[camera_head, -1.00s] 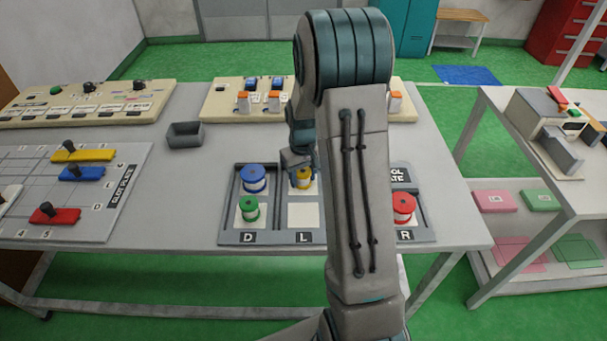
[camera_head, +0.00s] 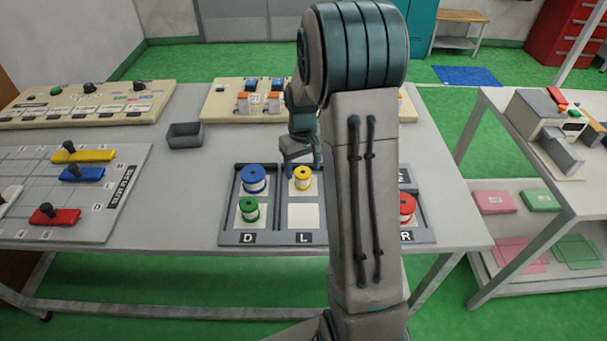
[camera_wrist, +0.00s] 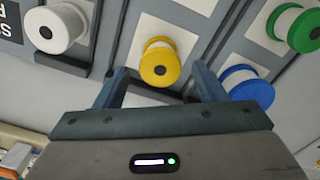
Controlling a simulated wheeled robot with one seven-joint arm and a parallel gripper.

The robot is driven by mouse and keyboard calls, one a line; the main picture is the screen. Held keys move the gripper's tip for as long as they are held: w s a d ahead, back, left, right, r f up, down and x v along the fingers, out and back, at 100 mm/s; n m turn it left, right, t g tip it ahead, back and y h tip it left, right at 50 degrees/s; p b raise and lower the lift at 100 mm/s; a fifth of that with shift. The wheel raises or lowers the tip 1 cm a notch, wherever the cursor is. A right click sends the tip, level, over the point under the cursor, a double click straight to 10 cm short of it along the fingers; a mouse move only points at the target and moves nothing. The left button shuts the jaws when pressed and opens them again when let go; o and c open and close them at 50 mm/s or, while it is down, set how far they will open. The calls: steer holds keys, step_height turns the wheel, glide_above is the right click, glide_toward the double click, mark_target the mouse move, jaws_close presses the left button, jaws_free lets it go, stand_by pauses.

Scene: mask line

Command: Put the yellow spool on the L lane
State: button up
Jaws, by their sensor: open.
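The yellow spool (camera_head: 302,178) stands upright on the far pad of the L lane, behind the empty white near pad (camera_head: 303,215) above the L label. It also shows in the wrist view (camera_wrist: 159,63), ahead of the gap between my fingers and apart from them. My gripper (camera_wrist: 160,88) is open and empty. In the head view my gripper (camera_head: 301,160) is just behind the yellow spool and above the plate. My arm hides part of the plate between the L and R lanes.
The spool plate (camera_head: 225,236) has a blue spool (camera_head: 253,178) and a green spool (camera_head: 249,209) in the D lane, and a red spool (camera_head: 407,207) in the R lane. A white spool (camera_wrist: 56,27) shows in the wrist view. A grey bin (camera_head: 184,135) stands behind left.

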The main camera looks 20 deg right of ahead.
mark_target(303, 173)
step_height(303, 173, up, 7)
steer(key=shift+r, duration=0.15)
steer(key=s+a+r+t, duration=0.1)
steer(key=s+a+r, duration=0.2)
steer(key=s, duration=0.8)
steer(key=s+a+r+m+t, duration=0.1)
steer(key=s+a+r, duration=0.2)
steer(key=s+a, duration=0.4)
steer(key=shift+s+t, duration=0.4)
steer(key=shift+s, duration=1.45)
steer(key=shift+a, duration=0.1)
